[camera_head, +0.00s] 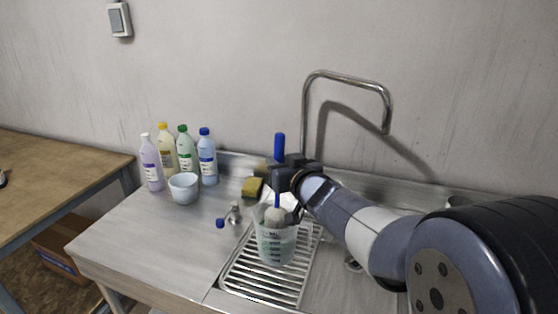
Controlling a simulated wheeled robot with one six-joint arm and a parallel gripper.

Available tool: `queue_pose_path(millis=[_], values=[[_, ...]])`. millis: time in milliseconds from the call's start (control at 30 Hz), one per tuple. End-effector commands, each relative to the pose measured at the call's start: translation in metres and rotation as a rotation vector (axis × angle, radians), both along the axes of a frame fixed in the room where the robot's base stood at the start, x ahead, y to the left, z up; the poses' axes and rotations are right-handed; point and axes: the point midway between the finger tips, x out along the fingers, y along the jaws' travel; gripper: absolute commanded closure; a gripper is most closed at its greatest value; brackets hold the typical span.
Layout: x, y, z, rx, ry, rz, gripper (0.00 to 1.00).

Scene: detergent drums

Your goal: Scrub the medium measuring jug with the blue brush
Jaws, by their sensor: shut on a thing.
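My gripper (285,178) is shut on the blue brush (279,147), whose blue handle stands upright through the jaws. The brush's pale, round head (276,216) is down at the mouth of a clear measuring jug (275,246) with green markings. The jug stands upright on the ribbed metal drainer. The head overlaps the jug's upper part in the picture; whether it touches the wall I cannot tell. My gripper is above the jug's rim, and my arm comes in from the right.
Several bottles (207,160) and a white bowl (184,187) stand at the back left of the steel counter. A yellow sponge (252,187) and a small blue-ended item (221,223) lie left of the jug. A tall curved tap (345,78) rises behind my arm. The counter's front left is clear.

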Motion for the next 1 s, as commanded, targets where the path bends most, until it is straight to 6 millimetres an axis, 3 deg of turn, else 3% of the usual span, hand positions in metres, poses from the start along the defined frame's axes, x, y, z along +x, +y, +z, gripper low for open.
queue_pose_path(millis=[100,400,1000], values=[[0.000,0.000,-0.017,0.001,0.000,0.000,1.00],[0.000,0.000,-0.041,0.000,0.000,0.001,1.00],[0.000,0.000,-0.046,0.000,0.000,0.000,1.00]])
